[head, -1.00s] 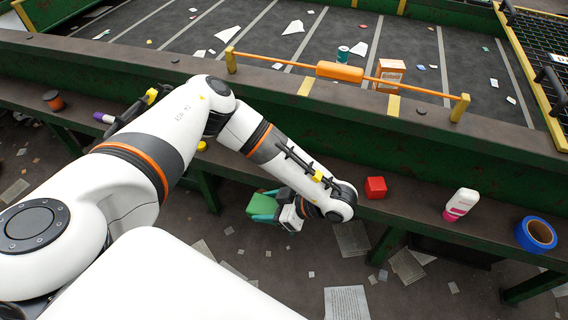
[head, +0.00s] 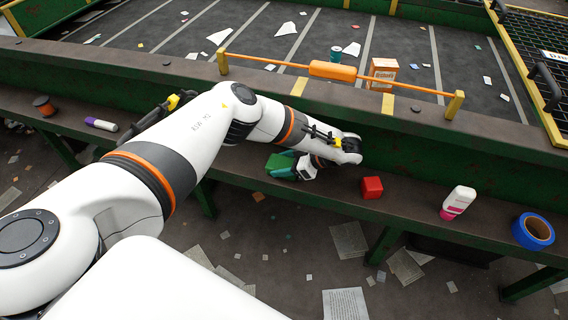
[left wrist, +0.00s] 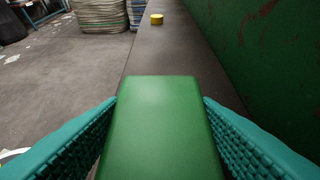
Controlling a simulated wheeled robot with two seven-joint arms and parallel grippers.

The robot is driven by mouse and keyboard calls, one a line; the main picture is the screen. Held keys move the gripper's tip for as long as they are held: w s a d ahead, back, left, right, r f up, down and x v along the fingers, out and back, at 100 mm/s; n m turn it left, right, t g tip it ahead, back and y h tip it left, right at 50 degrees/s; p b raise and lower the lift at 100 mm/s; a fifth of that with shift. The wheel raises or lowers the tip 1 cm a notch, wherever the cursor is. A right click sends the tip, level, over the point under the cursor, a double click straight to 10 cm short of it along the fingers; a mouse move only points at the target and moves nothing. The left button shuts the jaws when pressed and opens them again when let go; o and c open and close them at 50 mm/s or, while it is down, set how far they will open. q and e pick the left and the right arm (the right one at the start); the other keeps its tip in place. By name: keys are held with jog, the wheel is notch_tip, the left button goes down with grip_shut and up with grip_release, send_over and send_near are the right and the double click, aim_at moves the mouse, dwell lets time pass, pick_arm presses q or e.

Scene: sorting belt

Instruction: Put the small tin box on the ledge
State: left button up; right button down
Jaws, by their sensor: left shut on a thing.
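The small tin box (left wrist: 160,125) is green and sits between the teal fingers of my left gripper (left wrist: 160,140) in the left wrist view. In the head view the green box (head: 281,162) shows at the end of my left arm, at the ledge. My left gripper (head: 296,164) is shut on it. The ledge (head: 330,182) is a long brown shelf along the near side of the belt; it also shows in the left wrist view (left wrist: 165,50). I cannot tell whether the box touches the ledge. My right gripper is not in view.
On the ledge stand a red cube (head: 372,187), a white and pink bottle (head: 458,202), a blue tape roll (head: 534,231), a purple-capped marker (head: 101,124) and an orange-brown spool (head: 44,106). A yellow round thing (left wrist: 157,19) lies farther along. The green belt wall (left wrist: 250,50) rises beside the ledge.

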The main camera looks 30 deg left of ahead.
pick_arm(q)
jog(key=shift+f, duration=0.15)
jog(key=o, duration=1.1)
